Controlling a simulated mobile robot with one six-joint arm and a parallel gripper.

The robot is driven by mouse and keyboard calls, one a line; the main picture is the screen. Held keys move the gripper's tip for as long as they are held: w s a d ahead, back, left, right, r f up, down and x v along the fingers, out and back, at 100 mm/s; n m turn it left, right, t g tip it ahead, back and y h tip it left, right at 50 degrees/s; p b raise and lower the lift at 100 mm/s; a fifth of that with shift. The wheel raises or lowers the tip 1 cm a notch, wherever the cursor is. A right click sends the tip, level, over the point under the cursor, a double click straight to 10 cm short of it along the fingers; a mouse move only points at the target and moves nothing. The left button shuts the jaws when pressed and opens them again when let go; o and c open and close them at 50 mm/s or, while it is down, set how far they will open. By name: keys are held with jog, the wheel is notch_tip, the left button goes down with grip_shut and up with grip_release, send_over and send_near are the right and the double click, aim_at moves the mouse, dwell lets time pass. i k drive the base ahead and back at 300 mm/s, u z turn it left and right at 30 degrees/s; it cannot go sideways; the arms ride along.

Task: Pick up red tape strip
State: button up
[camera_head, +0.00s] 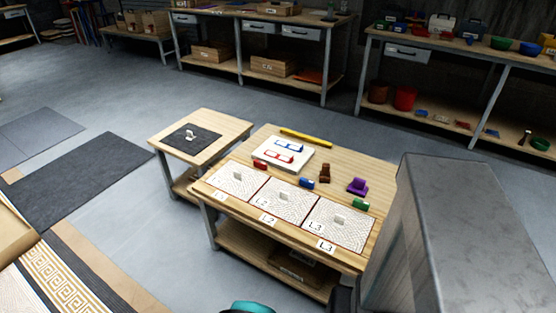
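A white board (265,147) lies on the near wooden table, toward its back left. On it is a flat red strip-like piece with white on it (278,158), the likeliest red tape strip. A similar blue piece (289,146) lies just behind it. A small red block (260,165) sits in front of the board, at the edge of the left panel; I cannot tell whether it is tape. My gripper is not in view, and nothing is seen touching the red piece.
Three patterned panels (288,207) line the table's front, labelled L1 to L3. A blue block (306,183), brown item (325,173), purple item (357,186), green block (361,204) and yellow bar (306,137) share the table. A smaller table (227,124) stands left.

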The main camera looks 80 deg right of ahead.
aim_at(287, 160)
jog(key=u, duration=0.35)
jog(key=k, duration=1)
jog(key=z, duration=0.5)
